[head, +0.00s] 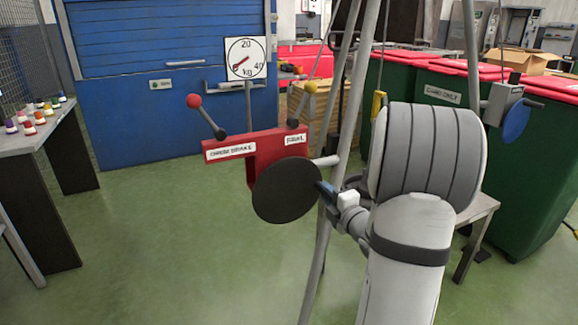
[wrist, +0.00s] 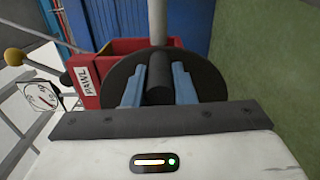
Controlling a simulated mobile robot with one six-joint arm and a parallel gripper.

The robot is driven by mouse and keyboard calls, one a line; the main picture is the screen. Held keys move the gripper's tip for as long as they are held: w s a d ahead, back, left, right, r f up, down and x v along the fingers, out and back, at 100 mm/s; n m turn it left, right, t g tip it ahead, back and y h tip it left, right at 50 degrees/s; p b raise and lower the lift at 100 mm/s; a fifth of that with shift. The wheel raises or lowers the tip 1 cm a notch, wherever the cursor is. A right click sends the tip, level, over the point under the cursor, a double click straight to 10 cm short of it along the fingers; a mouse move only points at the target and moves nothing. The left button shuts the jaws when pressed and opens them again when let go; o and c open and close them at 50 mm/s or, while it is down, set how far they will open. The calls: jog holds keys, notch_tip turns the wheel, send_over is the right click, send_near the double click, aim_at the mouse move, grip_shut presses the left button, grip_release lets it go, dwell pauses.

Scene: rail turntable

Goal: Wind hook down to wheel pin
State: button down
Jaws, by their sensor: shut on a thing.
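My gripper (head: 328,192) is at the side of a black disc (head: 287,190) on a red winch frame (head: 228,149). In the wrist view its blue fingers are shut on a dark round handle (wrist: 158,88) that stands out from the disc. A lever with a red knob (head: 194,101) and one with a yellow knob (head: 310,88) rise from the frame; the label near the yellow one reads PAWL. A yellow piece (head: 378,106), perhaps the hook, hangs by the tripod legs, partly behind my arm. I cannot make out a wheel pin.
A dial in kg (head: 245,58) stands above the frame. Grey tripod legs (head: 345,110) pass close to my gripper. Green bins with red lids (head: 447,115) stand behind at right, a bench with small coloured items (head: 30,140) at left. The green floor at left centre is clear.

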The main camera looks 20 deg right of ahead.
jog(key=shift+r+n, duration=0.3)
jog(key=shift+r, duration=0.1)
jog(key=shift+a+r+n, duration=0.2)
jog(key=shift+r+n, duration=0.75)
jog(key=shift+n, duration=0.25)
jog(key=shift+a+r+n+b, duration=0.25)
jog(key=shift+r+n, duration=0.2)
jog(key=shift+n, duration=0.15)
jog(key=shift+a+r+n+b, duration=0.1)
jog(key=shift+r+n+b, duration=0.15)
jog(key=shift+r+n, duration=0.25)
jog(key=shift+f, duration=0.1)
jog(key=shift+a+r+n+b, duration=0.6)
jog(key=shift+r+n, duration=0.1)
jog(key=shift+n, duration=0.6)
